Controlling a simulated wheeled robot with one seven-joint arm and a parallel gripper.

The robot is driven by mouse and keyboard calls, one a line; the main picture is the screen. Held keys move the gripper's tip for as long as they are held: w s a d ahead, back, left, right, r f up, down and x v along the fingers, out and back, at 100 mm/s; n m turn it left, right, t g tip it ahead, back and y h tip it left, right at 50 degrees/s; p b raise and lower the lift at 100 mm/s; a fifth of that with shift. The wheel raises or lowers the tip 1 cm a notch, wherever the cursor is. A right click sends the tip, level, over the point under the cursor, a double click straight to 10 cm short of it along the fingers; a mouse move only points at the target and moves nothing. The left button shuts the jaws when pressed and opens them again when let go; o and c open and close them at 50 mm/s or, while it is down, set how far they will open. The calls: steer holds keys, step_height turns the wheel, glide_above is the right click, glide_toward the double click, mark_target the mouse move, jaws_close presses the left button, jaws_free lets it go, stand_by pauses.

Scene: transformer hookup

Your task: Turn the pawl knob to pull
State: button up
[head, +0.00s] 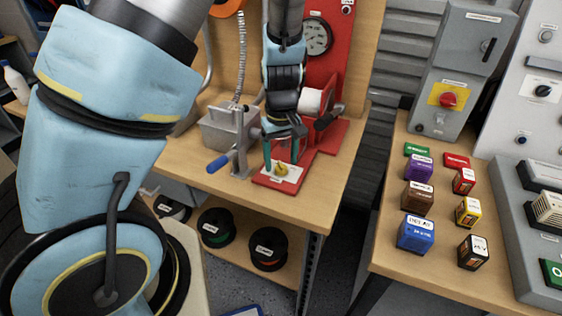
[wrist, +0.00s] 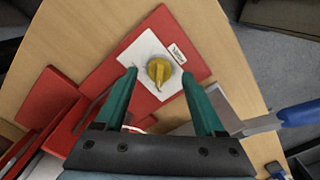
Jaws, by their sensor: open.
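The pawl knob is a small yellow knob (head: 281,168) on a white plate (head: 289,176) fixed to a red base (head: 267,182) near the bench's front edge. In the wrist view the knob (wrist: 159,70) shows a raised grip bar, with the white plate (wrist: 143,46) and a small printed label (wrist: 177,53) around it. My gripper (head: 283,166) points down over the plate. In the wrist view its two green fingers (wrist: 158,80) are open, one to each side of the knob and apart from it. The label's writing is too small to read.
A grey box with a blue-handled lever (head: 219,162) stands left of my gripper. A red upright panel with a gauge (head: 316,38) and a white roll (head: 311,102) stand behind it. Wire spools (head: 269,248) sit below. Coloured blocks (head: 415,233) stand on the right table.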

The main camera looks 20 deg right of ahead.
steer(key=shift+f, duration=0.6)
jaws_close()
